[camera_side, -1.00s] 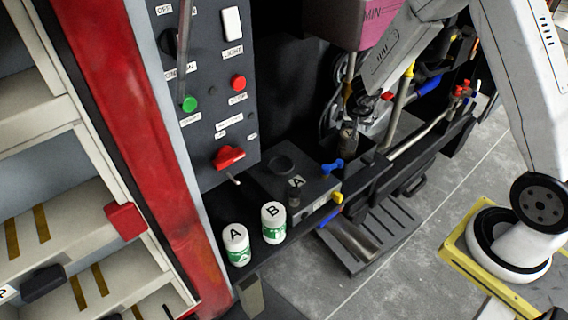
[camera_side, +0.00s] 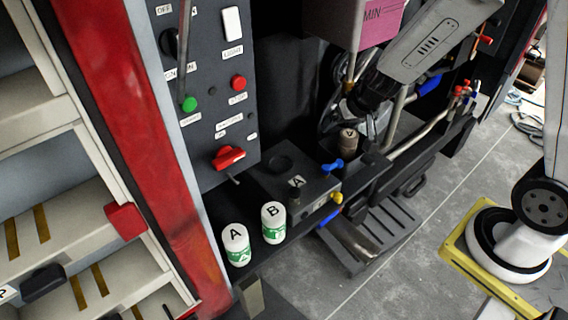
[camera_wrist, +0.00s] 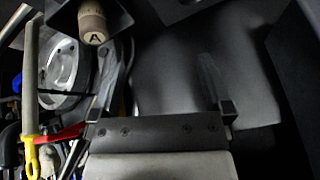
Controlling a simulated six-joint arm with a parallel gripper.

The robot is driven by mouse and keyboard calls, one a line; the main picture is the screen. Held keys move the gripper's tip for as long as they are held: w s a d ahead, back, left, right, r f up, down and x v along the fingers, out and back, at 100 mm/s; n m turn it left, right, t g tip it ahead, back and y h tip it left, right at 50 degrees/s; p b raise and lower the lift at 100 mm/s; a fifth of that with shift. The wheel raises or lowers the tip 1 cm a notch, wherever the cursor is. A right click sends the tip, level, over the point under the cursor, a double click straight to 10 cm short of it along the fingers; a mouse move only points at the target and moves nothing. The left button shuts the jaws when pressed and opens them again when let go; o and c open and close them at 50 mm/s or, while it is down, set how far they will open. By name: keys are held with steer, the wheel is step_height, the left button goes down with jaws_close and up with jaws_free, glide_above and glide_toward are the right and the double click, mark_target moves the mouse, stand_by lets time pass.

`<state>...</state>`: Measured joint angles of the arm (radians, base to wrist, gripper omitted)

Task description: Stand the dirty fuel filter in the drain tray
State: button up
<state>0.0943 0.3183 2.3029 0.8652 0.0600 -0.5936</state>
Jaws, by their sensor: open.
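The dirty fuel filter (camera_side: 348,142) is a brown, stained cylinder with a letter on its pale top. It looks upright in a dark open tray (camera_side: 376,161), which I take as the drain tray; its base is hidden. In the wrist view the filter (camera_wrist: 92,22) shows at the top left, with dark tray walls (camera_wrist: 122,15) around it. My gripper (camera_wrist: 160,82) is open and empty, its fingers wide apart. The filter is outside the fingers, apart from them. In the side view my gripper (camera_side: 350,97) is above the filter, partly lost against dark machinery.
Two white-green filters, A (camera_side: 235,245) and B (camera_side: 274,222), stand on the ledge. A dark filter block (camera_side: 290,185) with blue and yellow taps lies beside them. Pipes, hoses and a pink tank (camera_side: 383,25) crowd my gripper. A slatted step (camera_side: 385,225) is below.

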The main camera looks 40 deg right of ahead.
steer(key=s+a+r+n+g, duration=0.2)
steer(key=s+a+n+g, duration=0.1)
steer(key=s, duration=0.9)
steer(key=shift+n, duration=0.5)
